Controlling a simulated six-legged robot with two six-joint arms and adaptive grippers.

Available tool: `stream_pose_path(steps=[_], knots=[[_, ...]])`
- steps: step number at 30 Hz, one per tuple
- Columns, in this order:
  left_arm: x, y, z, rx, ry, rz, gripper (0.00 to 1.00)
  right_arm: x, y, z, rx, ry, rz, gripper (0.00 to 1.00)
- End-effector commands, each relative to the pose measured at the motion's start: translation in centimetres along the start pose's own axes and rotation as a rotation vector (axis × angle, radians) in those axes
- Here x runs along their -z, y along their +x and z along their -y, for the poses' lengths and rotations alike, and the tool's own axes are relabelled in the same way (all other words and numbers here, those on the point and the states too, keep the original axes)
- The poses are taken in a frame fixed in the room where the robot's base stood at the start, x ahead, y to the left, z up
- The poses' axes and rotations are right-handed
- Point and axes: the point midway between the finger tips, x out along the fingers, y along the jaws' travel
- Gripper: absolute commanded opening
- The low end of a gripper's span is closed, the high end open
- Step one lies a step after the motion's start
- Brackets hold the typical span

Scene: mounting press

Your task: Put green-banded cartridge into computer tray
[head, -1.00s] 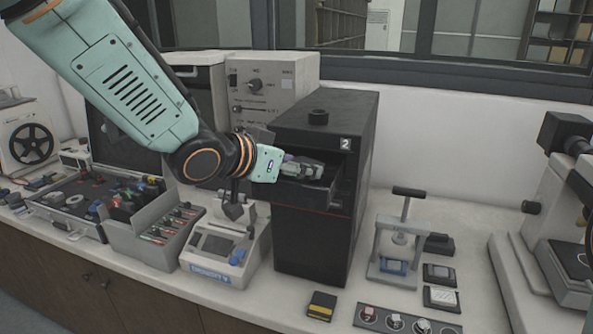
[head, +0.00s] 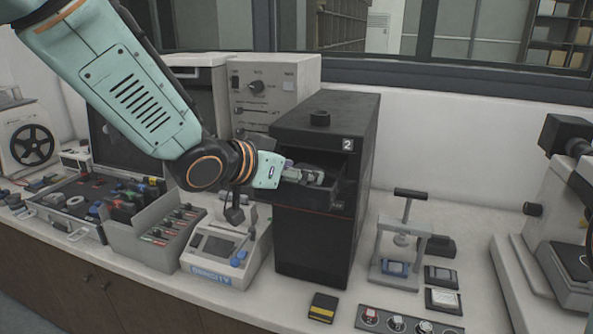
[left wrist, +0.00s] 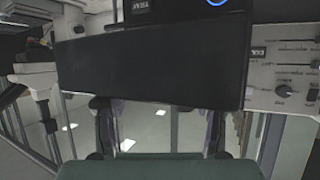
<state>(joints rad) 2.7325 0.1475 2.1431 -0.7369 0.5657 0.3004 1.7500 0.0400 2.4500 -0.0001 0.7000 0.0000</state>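The black computer tower marked 2 (head: 311,240) stands mid-bench with its dark tray (head: 335,193) pulled out near the top. My left gripper (head: 312,178) is at this tray, its fingers over or inside it. In the left wrist view the two fingers (left wrist: 160,128) stand apart with a see-through gap between them. A wide dark panel (left wrist: 150,65) fills the view beyond the fingertips. I cannot tell which part it is. I cannot make out a green-banded cartridge; the arm and tray walls hide the tray's inside. My right gripper is not in view.
A black block with a yellow band (head: 322,307) lies before the tower. A small press (head: 402,245) stands to its right, a display device (head: 228,250) to its left. A grey rack (head: 150,240) and an open case (head: 60,222) are further left.

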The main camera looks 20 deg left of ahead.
Motion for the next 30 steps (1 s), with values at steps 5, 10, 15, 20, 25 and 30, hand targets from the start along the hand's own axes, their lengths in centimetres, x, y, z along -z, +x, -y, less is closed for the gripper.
stream_pose_path(steps=[5,10,15,20,25,30], knots=[[-0.5,0.0,-0.2,-0.003,0.002,0.011,0.79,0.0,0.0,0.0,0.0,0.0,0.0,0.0],[-0.6,0.0,-0.2,-0.004,0.003,0.014,0.79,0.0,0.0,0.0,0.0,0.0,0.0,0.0],[-0.7,0.0,-0.2,-0.005,0.004,0.016,0.79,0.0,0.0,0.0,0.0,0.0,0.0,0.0],[-0.7,0.0,-0.2,-0.005,0.004,0.018,0.79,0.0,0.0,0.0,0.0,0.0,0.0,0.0],[-0.2,-0.2,-0.2,-0.005,0.006,0.017,0.79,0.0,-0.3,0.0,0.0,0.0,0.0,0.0],[0.7,-0.6,-0.2,-0.004,0.003,0.014,0.79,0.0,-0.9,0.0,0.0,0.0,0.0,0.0]])
